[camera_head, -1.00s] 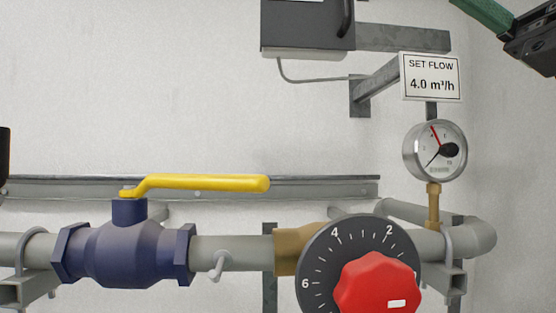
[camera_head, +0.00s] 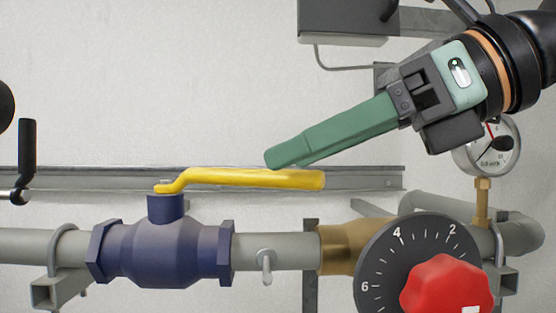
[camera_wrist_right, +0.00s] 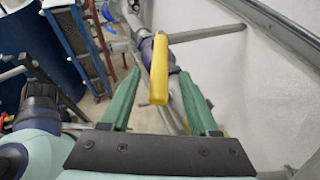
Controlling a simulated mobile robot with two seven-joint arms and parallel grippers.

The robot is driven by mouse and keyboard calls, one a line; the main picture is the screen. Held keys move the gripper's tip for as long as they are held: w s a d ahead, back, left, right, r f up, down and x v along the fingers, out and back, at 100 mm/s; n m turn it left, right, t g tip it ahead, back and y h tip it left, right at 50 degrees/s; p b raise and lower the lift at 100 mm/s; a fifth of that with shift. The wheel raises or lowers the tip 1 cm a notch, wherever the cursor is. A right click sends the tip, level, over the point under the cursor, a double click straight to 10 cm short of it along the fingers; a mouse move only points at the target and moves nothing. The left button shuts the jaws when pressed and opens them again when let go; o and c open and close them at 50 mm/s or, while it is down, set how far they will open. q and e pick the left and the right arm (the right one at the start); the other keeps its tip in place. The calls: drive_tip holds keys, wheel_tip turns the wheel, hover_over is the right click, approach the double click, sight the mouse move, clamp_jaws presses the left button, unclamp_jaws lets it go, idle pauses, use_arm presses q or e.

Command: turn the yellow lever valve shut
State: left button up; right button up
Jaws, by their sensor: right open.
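The yellow lever (camera_head: 245,179) sits on top of the blue valve body (camera_head: 170,250) and points right, along the pipe. My right gripper (camera_head: 284,158) reaches in from the upper right in the head view, its green fingers close above the lever's free end. In the right wrist view my right gripper (camera_wrist_right: 160,74) is open, and the lever (camera_wrist_right: 159,68) shows between the two fingers without visible contact. In the head view the fingers overlap each other, so their gap shows only in the wrist view. My left gripper is not in view.
A red knob (camera_head: 446,286) on a black dial (camera_head: 385,262) stands right of the valve. A gauge (camera_head: 487,149) is partly behind my right arm. A grey rail (camera_head: 360,178) runs behind the lever. A black handle (camera_head: 27,150) stands at far left.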

sight(265, 169)
drive_tip(key=shift+x, duration=1.7)
clamp_jaws()
